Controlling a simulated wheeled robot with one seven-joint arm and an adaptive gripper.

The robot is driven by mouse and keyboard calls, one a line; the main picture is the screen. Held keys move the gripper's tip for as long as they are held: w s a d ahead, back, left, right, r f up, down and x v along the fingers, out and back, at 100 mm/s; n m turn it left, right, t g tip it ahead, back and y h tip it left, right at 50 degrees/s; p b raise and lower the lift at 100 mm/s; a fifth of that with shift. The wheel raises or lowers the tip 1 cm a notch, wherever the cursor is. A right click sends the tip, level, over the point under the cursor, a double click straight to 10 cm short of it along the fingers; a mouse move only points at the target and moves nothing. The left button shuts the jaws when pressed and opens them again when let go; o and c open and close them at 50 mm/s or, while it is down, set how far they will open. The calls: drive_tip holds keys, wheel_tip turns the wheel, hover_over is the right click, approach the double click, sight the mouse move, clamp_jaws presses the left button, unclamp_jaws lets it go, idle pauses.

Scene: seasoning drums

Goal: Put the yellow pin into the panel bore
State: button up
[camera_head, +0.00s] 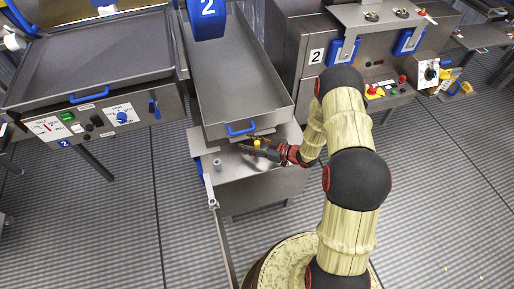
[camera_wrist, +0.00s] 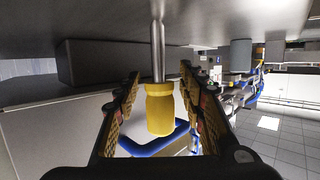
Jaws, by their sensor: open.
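The yellow pin (camera_wrist: 159,108) has a thick yellow grip and a thin metal shank. In the wrist view it lies between the two fingers of my gripper (camera_wrist: 161,76), with a visible gap on each side. The shank runs up the picture to a grey steel surface; how its end sits there is not clear. In the head view the yellow pin (camera_head: 257,143) shows small at my gripper (camera_head: 259,146), over the steel stand (camera_head: 262,183) below the tray. My gripper is open around the pin. I cannot make out the panel bore in either view.
A short grey cylinder (camera_head: 217,163) stands on the stand left of my gripper. The long tray (camera_head: 235,80), with a blue handle (camera_head: 240,129), overhangs behind it. Control panels stand left (camera_head: 100,120) and right (camera_head: 390,88). The floor in front is mostly clear.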

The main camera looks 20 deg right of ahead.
drive_tip(key=shift+c, duration=1.2)
drive_tip(key=c, duration=0.8)
clamp_jaws()
